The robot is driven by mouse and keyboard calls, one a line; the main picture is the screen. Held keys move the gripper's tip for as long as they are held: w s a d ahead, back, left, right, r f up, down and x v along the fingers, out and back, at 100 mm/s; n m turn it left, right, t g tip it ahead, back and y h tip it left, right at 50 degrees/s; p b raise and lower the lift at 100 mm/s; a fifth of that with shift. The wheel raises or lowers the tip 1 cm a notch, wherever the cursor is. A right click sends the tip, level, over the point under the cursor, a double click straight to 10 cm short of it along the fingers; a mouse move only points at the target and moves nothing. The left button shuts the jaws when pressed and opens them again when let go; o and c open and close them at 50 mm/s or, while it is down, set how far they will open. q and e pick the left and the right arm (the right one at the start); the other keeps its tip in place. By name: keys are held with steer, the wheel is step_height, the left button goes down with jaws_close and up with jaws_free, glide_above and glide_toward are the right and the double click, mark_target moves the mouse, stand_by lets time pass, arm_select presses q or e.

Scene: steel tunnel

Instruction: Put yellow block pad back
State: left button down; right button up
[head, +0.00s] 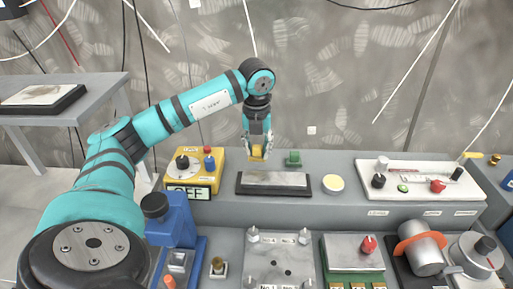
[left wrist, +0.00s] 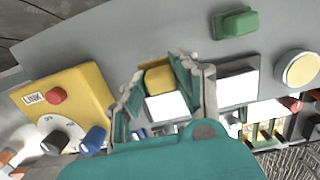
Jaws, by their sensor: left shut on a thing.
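My left gripper (head: 258,144) is shut on the yellow block (head: 257,154) and holds it above the back edge of a black-framed pad with a pale top (head: 273,180). In the left wrist view the yellow block (left wrist: 158,76) sits between the two fingers (left wrist: 160,80). Pale pad surface (left wrist: 238,88) shows beside and below the fingers. A green block (head: 293,158) stands on the grey ledge just right of the held block; it also shows in the left wrist view (left wrist: 235,22). My right gripper is in neither view.
A yellow control box (head: 195,170) stands left of the pad. A round cream button (head: 333,184) and a white panel with knobs (head: 420,185) lie to the right. A blue device (head: 178,225) and a metal fixture plate (head: 280,262) are in front. Grey ledge around the green block is bare.

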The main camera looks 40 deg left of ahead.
mark_target(257, 152)
arm_select(q)
steer(key=shift+w+a+f, duration=0.1)
steer(key=shift+w+a, duration=0.8)
steer(key=shift+a+f, duration=0.1)
steer(key=shift+f, duration=0.05)
step_height(257, 152, down, 3)
steer(key=shift+p, duration=0.65)
steer(key=shift+f, duration=0.15)
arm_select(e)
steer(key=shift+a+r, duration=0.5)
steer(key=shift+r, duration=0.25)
arm_select(q)
steer(key=shift+f, duration=0.1)
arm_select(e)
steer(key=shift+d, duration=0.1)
arm_select(q)
steer(key=shift+f, duration=0.1)
steer(key=c, duration=1)
jaws_free()
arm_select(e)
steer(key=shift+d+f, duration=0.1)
